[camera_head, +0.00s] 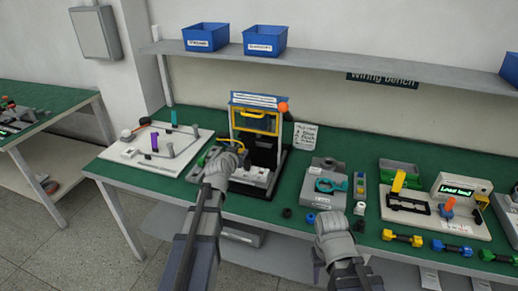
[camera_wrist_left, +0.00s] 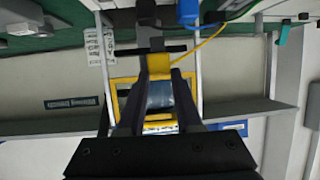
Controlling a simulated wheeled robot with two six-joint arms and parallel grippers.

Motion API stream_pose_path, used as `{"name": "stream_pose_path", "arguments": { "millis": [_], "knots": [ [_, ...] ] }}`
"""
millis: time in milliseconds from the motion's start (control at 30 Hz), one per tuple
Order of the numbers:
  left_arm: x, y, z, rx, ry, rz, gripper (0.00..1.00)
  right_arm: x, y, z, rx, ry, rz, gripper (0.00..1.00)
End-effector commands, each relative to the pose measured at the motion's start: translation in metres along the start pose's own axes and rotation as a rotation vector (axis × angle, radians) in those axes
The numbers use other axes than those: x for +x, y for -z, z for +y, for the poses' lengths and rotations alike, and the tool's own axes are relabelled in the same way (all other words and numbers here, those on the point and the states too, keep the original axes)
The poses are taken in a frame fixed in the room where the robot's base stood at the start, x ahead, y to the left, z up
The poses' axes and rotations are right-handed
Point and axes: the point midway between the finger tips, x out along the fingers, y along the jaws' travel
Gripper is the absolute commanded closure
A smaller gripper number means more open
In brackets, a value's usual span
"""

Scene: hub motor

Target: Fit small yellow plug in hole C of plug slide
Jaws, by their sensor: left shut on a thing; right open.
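My left gripper (camera_head: 238,148) is at the front of the blue-and-yellow framed station (camera_head: 256,98). In the left wrist view its fingers (camera_wrist_left: 156,75) are shut on a small yellow piece (camera_wrist_left: 154,64), which looks like the yellow plug. A dark part lies just beyond the yellow piece; I cannot tell whether they touch. A pale block (camera_head: 255,176) at the station's base may be the plug slide. Hole C cannot be made out. My right gripper (camera_head: 329,217) is open near the bench's front edge, left of a small white part.
A white board (camera_head: 150,160) with posts stands left, a grey fixture (camera_head: 325,183) right. Small dark and blue rings lie near the right gripper. Blue bins (camera_head: 206,37) sit on the shelf.

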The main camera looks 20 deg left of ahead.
Motion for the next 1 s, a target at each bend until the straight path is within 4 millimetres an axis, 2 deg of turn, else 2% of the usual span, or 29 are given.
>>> {"name": "stream_pose_path", "arguments": {
  "millis": [33, 100, 200, 300, 667, 1000],
  "knots": [
    [0.005, 0.007, 0.019, 0.010, -0.024, 0.000, 1.00, -0.004, 0.000, 0.000, 0.000, 0.000, 0.000, 0.50],
    [0.009, 0.011, 0.039, 0.021, -0.048, 0.000, 1.00, -0.006, -0.001, 0.001, 0.000, 0.000, 0.000, 0.50],
    [0.012, 0.014, 0.058, 0.030, -0.070, 0.000, 1.00, -0.008, -0.001, 0.001, 0.000, 0.000, 0.000, 0.50],
    [0.013, 0.015, 0.066, 0.034, -0.081, 0.000, 1.00, -0.009, -0.001, 0.001, 0.000, 0.000, 0.000, 0.50],
    [0.017, 0.005, 0.068, 0.034, -0.083, 0.000, 1.00, 0.002, 0.000, 0.000, 0.000, 0.000, 0.000, 0.50],
    [0.031, -0.029, 0.068, 0.034, -0.082, 0.000, 1.00, 0.038, 0.002, -0.004, 0.000, 0.000, 0.000, 0.50]
  ]
}}
